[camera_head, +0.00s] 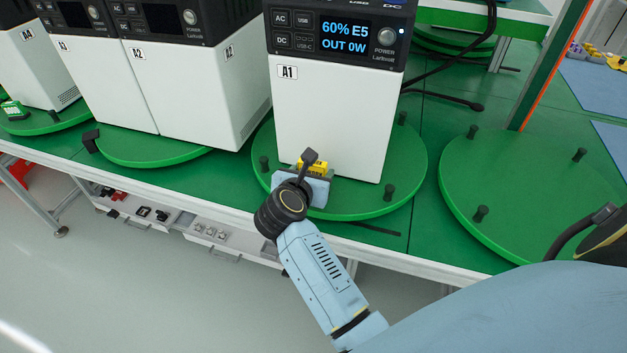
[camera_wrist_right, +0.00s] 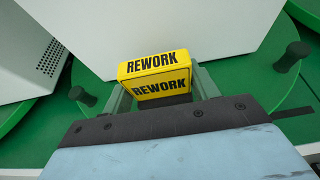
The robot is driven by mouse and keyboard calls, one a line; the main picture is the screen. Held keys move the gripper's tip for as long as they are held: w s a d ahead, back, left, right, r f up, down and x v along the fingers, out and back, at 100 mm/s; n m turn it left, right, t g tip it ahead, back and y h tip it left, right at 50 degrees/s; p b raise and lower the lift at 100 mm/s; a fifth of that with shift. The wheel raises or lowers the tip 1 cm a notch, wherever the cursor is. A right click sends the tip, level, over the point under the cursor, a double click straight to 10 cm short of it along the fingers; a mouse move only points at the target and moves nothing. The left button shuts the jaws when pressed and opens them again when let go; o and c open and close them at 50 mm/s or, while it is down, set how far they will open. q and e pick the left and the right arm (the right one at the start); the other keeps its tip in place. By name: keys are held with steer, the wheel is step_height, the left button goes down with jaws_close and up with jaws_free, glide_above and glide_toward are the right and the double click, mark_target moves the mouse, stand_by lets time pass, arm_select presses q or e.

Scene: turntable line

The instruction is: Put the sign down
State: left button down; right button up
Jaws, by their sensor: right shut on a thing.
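The yellow sign (camera_wrist_right: 155,75), lettered REWORK in black, sits between the fingers of my right gripper (camera_wrist_right: 160,92) in the right wrist view. The right gripper (camera_head: 308,176) is shut on it, and only a strip of the sign (camera_head: 315,167) shows above the gripper in the head view. They are at the front lower edge of the white power station A1 (camera_head: 335,125), over the front of its green turntable (camera_head: 407,165). I cannot tell whether the sign's base touches the turntable. My left gripper is not in view.
Black pegs, one of them right of the gripper (camera_head: 389,192), stand on A1's turntable. Power station A2 (camera_head: 190,90) stands to the left. An empty turntable (camera_head: 525,190) with pegs is on the right. A green sign (camera_head: 15,110) is at far left.

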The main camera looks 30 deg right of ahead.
step_height(320, 180, down, 2)
steer(key=shift+f, duration=0.15)
steer(key=shift+f+b, duration=0.25)
steer(key=shift+b, duration=0.15)
steer(key=o, duration=1)
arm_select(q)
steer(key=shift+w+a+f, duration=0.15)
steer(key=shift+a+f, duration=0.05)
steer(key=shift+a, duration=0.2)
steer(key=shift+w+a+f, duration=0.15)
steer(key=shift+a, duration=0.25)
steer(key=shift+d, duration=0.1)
arm_select(e)
steer(key=shift+r, duration=0.1)
